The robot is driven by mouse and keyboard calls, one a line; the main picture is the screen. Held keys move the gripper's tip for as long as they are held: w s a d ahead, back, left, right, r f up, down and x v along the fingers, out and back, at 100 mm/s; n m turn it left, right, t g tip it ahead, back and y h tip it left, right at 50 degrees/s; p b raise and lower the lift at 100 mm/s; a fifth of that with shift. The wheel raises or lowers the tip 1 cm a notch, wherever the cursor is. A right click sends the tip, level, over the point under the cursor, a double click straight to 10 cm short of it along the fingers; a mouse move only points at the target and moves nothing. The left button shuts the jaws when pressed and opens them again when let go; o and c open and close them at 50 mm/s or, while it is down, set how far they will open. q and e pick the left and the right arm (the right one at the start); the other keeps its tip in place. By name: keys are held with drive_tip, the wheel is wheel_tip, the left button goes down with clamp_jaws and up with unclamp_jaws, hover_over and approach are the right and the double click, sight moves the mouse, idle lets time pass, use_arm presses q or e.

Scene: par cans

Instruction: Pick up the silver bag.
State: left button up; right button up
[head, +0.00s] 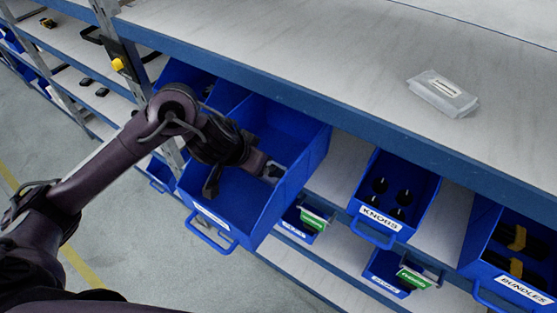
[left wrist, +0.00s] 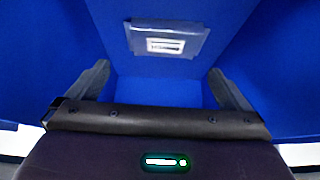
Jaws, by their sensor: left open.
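A silver bag with a white label (left wrist: 168,38) lies on the floor of a blue bin, toward its far end in the left wrist view. In the head view a small part of it (head: 272,172) shows beside my gripper inside the pulled-out blue bin (head: 212,220). My left gripper (head: 240,176) reaches down into this bin. Its two fingers stand apart in the left wrist view (left wrist: 160,88), with bare blue bin floor between them and the bag beyond them. The gripper hides much of the bag in the head view. My right gripper is in neither view.
A similar silver packet (head: 443,95) lies on the shelf top (head: 330,60). A knobs bin (head: 376,228) and a bundles bin (head: 520,278) stand to the right. The bin walls are close on both sides of my gripper. Open floor lies at left.

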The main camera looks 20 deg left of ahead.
use_arm(q)
drive_tip(key=shift+a+f, duration=0.1)
drive_tip(key=shift+f, duration=0.4)
drive_tip(key=shift+a+f, duration=0.15)
drive_tip(key=shift+f, duration=0.15)
drive_tip(key=shift+w+f+b, duration=0.25)
drive_tip(key=shift+f+b, duration=0.1)
drive_tip(key=shift+f, duration=0.45)
drive_tip(key=x, duration=0.4)
drive_tip(key=shift+w+r, duration=0.15)
drive_tip(key=shift+r, duration=0.05)
drive_tip(key=shift+w+f, duration=0.1)
drive_tip(key=c, duration=0.6)
drive_tip(key=shift+c, duration=0.7)
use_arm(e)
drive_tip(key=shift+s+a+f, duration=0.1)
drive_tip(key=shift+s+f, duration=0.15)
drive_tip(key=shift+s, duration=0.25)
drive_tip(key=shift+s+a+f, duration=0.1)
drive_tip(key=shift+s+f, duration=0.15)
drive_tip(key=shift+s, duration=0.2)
